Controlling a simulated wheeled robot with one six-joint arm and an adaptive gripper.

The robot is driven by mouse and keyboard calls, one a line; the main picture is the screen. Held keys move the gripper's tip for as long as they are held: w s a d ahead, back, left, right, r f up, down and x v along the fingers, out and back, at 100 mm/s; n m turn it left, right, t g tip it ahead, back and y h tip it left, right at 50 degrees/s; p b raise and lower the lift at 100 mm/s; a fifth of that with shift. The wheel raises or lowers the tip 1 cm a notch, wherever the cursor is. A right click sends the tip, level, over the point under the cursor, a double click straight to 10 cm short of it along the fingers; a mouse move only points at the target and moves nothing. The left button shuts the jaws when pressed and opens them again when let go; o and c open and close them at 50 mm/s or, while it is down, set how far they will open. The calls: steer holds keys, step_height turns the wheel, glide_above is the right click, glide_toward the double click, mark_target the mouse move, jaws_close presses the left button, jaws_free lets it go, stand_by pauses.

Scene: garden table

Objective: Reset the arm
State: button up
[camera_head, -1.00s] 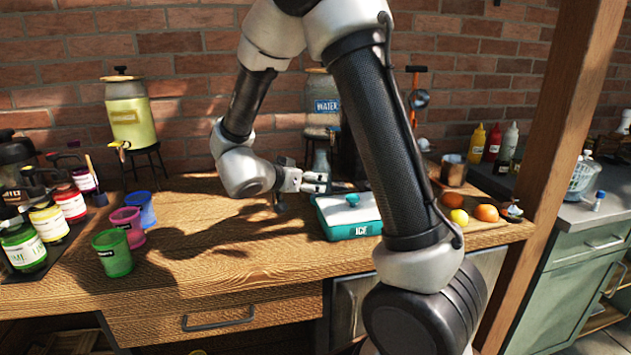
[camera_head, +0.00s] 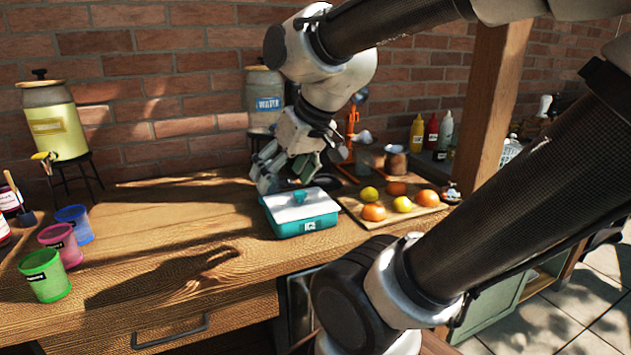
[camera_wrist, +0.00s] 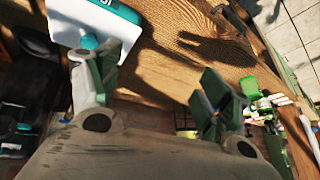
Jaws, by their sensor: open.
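My gripper (camera_head: 284,172) hangs in the head view behind the teal ice box, in front of the water dispenser, pointing down above the wooden table (camera_head: 185,240). In the wrist view my gripper (camera_wrist: 160,88) has its two fingers spread apart, with nothing between them. The teal ice box (camera_head: 302,226) with a white lid stands on the table, and its lid also shows at the top of the wrist view (camera_wrist: 85,32). The lower part of the water dispenser (camera_head: 262,92) is partly hidden by my gripper.
A cutting board with oranges and lemons (camera_head: 374,211) lies right of the ice box. Green (camera_head: 45,275), pink (camera_head: 62,243) and blue (camera_head: 76,222) cups stand at the left, near a yellow drink dispenser (camera_head: 57,125). The middle of the table is clear.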

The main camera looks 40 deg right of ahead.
steer(key=s+d+g+h, duration=0.1)
steer(key=s+d, duration=0.2)
steer(key=s, duration=0.2)
steer(key=shift+s+d+f+g, duration=0.3)
steer(key=shift+s, duration=0.05)
stand_by(0.7)
